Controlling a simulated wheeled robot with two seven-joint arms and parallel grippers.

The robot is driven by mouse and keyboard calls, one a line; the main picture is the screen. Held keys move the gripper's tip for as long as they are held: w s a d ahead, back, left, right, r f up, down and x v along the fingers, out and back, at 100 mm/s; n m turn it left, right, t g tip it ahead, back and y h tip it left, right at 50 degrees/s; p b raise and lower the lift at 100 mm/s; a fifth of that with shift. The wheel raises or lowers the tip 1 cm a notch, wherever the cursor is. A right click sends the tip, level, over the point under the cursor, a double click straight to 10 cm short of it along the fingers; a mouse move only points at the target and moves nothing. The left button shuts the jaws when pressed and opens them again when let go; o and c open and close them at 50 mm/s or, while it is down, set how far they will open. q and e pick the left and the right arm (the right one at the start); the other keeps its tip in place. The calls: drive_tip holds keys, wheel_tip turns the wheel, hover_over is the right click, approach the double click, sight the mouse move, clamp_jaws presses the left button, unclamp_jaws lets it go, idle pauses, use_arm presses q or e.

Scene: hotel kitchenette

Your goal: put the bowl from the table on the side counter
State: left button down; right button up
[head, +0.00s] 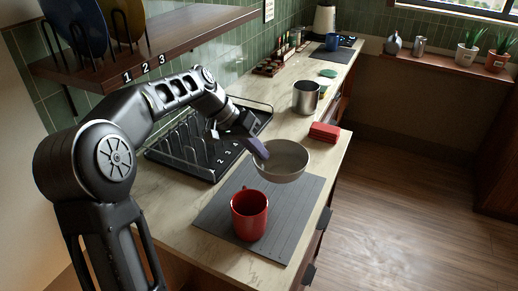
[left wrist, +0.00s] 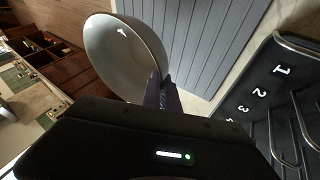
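A light grey-beige bowl (head: 283,160) is upright, or nearly so, at the far right part of the grey slatted mat (head: 212,213) on the counter. My left gripper (head: 262,150) comes in from the left with its fingers closed on the bowl's near-left rim. The left wrist view shows the bowl (left wrist: 127,55) with the fingers (left wrist: 163,93) at its rim, and the slatted mat (left wrist: 205,40) beyond it. The bowl seems to hang above the mat; its exact height is hard to tell. My right gripper is not in view.
A red mug (head: 249,214) stands on the mat in front of the bowl. A black numbered rack (head: 190,147) is to the left. A shelf (head: 150,45) overhangs at upper left. Floor (head: 400,210) at right is open.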

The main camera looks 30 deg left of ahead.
use_arm(q)
drive_tip(key=shift+f+b, duration=1.05)
drive_tip(key=shift+f, duration=0.85)
drive_tip(key=shift+f+b, duration=0.3)
drive_tip(key=shift+f, duration=0.05)
drive_tip(key=c, duration=1.6)
unclamp_jaws()
drive_tip(key=shift+o, duration=0.2)
drive_tip(key=v, duration=0.7)
drive_tip(key=shift+r, duration=0.25)
drive_tip(key=shift+s, duration=0.1)
